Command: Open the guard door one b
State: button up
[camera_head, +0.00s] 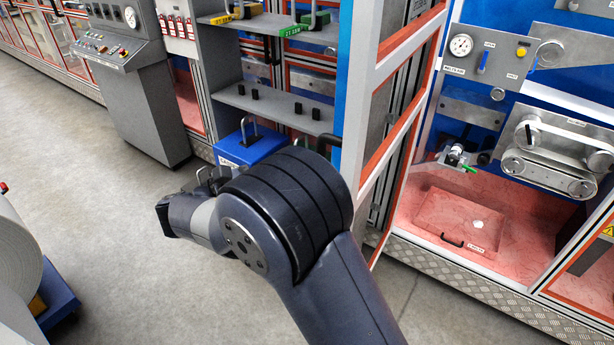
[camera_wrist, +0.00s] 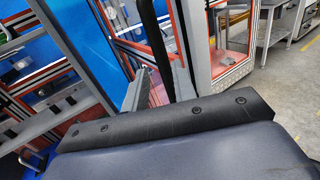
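A grey-framed guard door with orange edging (camera_head: 410,45) stands steeply angled to the camera in the middle of the head view, beside the bay at right, whose front is open. I cannot read a label on it, so I cannot tell if it is door one b. My dark arm covers its lower left part.
The open bay holds a red tray (camera_head: 460,222), a gauge (camera_head: 461,45) and a belt drive (camera_head: 560,150). A blue box (camera_head: 250,146) stands by the shelves behind my arm. A control console (camera_head: 140,95) stands left. A white roll (camera_head: 15,255) is at lower left. Grey floor between is clear.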

jog(key=v, duration=0.2)
jog(key=shift+s+a, duration=0.15)
jog(key=shift+a, duration=0.1)
jog(key=p+x, duration=0.2)
jog(key=x, duration=0.9)
jog(key=shift+s, duration=0.15)
jog(key=shift+d+r, duration=0.1)
